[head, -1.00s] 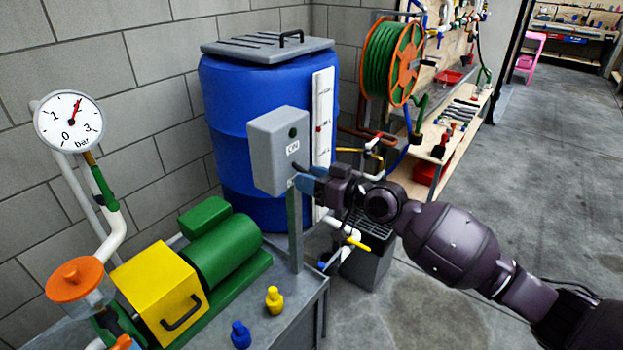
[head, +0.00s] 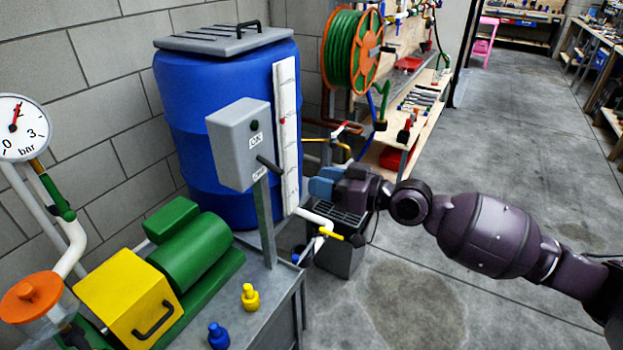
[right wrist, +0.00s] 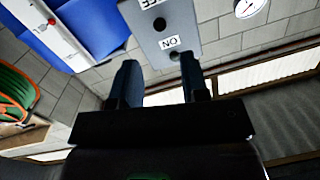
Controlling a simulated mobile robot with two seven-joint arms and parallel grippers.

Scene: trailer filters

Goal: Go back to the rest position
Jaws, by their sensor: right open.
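My right gripper (head: 322,184) is open and empty, to the right of the grey switch box (head: 236,146) and apart from it. In the right wrist view its two blue fingers (right wrist: 158,82) stand apart, with the switch box (right wrist: 168,28) beyond them. A dark lever (head: 268,165) sticks out from the box's face, beside the labels. My right arm reaches in from the right edge of the head view. My left gripper is in neither view.
A blue barrel (head: 224,125) stands behind the box. A pump with a green motor (head: 188,251) and yellow housing (head: 128,298) sits on a grey bench at lower left. A black crate (head: 340,250) is on the floor below my gripper. Floor at right is clear.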

